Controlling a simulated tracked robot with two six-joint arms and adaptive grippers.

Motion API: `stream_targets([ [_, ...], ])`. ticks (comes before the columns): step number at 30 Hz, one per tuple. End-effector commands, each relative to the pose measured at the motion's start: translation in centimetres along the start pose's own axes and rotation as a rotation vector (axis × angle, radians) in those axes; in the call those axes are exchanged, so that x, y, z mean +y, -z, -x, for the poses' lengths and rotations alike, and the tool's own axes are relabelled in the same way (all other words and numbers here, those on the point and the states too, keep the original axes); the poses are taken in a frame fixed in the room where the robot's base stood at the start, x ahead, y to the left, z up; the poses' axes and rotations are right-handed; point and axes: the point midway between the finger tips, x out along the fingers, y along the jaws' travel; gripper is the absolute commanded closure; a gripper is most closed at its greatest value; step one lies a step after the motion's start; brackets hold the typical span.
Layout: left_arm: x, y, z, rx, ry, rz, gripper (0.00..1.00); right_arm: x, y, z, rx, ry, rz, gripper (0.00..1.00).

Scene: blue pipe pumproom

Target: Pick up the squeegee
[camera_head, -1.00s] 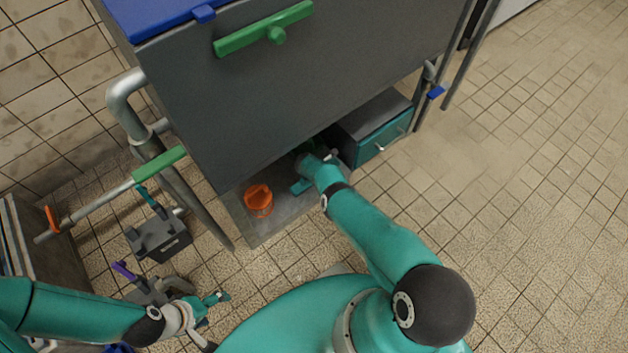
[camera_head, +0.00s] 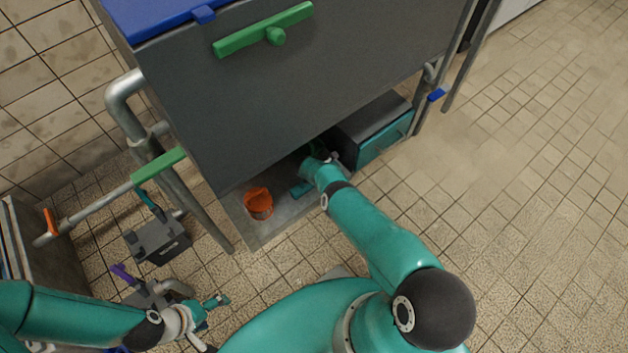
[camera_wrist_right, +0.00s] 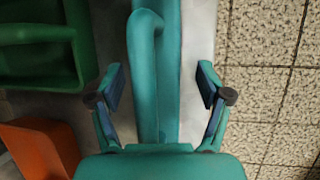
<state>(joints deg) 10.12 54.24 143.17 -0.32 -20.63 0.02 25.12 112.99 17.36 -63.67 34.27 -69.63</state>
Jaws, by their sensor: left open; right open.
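In the right wrist view a long teal piece with a raised, bent tube (camera_wrist_right: 146,75) lies along the grey shelf; it looks like the squeegee. Its lower end is hidden by my gripper's teal body. My right gripper (camera_wrist_right: 160,84) is open, with one finger on each side of the teal piece and gaps between. In the head view my right gripper reaches in under the dark cabinet and is mostly hidden by its own arm; I cannot make out the squeegee clearly there. My left gripper (camera_head: 218,301) is open at the lower left, away from the shelf.
An orange bucket (camera_head: 258,205) stands on the shelf (camera_head: 262,236) left of my right gripper. A green container (camera_wrist_right: 50,45) is beside it. A teal-fronted box (camera_head: 382,142) stands to the right. The dark cabinet (camera_head: 300,90) overhangs the shelf. Floor at right is clear.

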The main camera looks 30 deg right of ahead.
Motion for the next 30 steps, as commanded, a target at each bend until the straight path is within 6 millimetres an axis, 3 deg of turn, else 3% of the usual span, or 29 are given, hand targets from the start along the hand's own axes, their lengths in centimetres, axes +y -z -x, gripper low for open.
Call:
stream_targets([
  [2,0.0,0.0,0.01,0.0,0.0,0.0,0.26,0.0,0.02,0.0,0.0,0.0,0.0,0.22],
  [15,0.0,0.0,0.0,0.0,0.0,0.0,0.26,-0.02,0.06,-0.01,0.0,0.001,0.001,0.94],
  [30,0.3,-0.01,0.84,0.0,0.0,0.0,0.26,0.16,-0.19,0.74,0.0,-0.001,-0.001,0.96],
])
